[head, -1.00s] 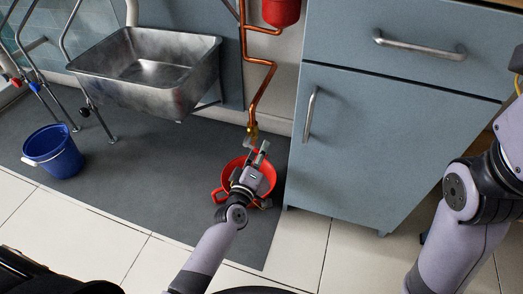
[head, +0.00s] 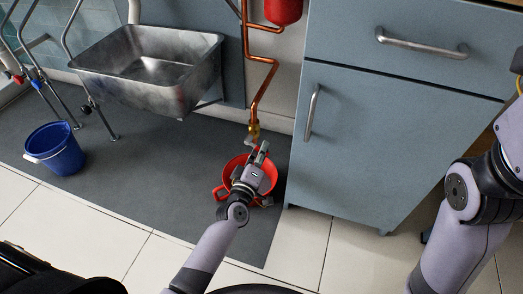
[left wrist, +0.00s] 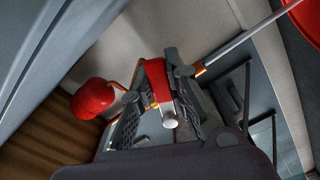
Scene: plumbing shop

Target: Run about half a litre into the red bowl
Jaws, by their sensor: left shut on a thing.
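The red bowl (head: 230,170) sits on the dark grey mat below the end of a copper pipe. It has side handles, and my left gripper and wrist hide much of its inside. A brass tap (head: 254,130) is at the pipe's lower end. My left gripper (head: 260,152) is over the bowl, just below the tap. In the left wrist view, the left gripper (left wrist: 165,100) is shut on a red handle (left wrist: 157,82), which appears to belong to the tap. I cannot make out any water. My right gripper is out of view.
A steel sink (head: 150,68) stands at the left, with a blue bucket (head: 55,148) on the mat (head: 130,190). A grey-blue cabinet (head: 390,140) stands close to the bowl's right. A red tank (head: 283,10) hangs above the pipe. Tiled floor in front is clear.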

